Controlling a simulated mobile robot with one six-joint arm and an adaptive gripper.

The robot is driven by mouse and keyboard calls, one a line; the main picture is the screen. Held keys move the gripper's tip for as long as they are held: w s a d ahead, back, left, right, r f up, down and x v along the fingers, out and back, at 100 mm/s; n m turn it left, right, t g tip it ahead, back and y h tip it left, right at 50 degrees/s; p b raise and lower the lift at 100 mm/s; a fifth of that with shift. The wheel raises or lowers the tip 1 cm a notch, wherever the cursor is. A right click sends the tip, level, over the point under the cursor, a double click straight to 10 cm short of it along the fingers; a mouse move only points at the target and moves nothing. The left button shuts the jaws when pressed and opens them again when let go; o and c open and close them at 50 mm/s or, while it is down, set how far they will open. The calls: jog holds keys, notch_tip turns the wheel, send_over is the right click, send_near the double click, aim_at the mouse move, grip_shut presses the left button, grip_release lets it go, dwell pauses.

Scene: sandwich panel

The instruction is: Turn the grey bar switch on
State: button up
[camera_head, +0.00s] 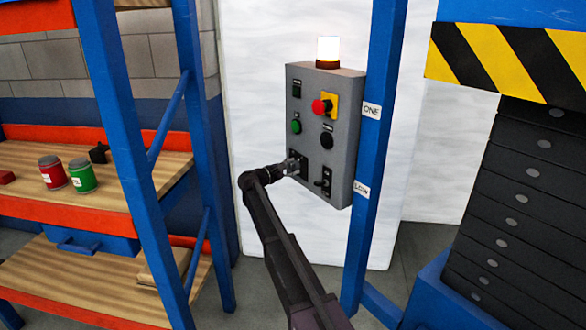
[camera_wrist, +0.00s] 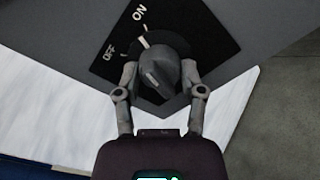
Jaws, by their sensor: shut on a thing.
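The grey bar switch (camera_wrist: 160,72) is a round grey knob with a raised bar on a black plate (camera_wrist: 112,72) marked OFF and ON. A white line at its upper edge lies between the two words, nearer ON; I cannot tell the exact setting. My gripper (camera_wrist: 159,77) is shut on the knob, one finger on each side. In the head view my gripper (camera_head: 287,168) is at the lower left of the grey control panel (camera_head: 312,150), where the switch is mostly hidden.
The panel also has a red button on yellow (camera_head: 321,107), a green button (camera_head: 296,127), a black button (camera_head: 327,140) and a lower right switch (camera_head: 323,183). A lit lamp (camera_head: 328,52) tops it. A blue post (camera_head: 374,130) stands right, shelves (camera_head: 130,175) left.

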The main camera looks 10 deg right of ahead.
jog(key=shift+m, duration=1.4)
jog(key=shift+s, duration=0.1)
jog(key=o, duration=1.2)
jog(key=shift+d, duration=0.1)
jog(key=shift+c, duration=0.2)
jog(key=shift+a, duration=0.25)
jog(key=v, duration=1.1)
jog(key=shift+a, duration=0.3)
jog(key=shift+s, duration=0.2)
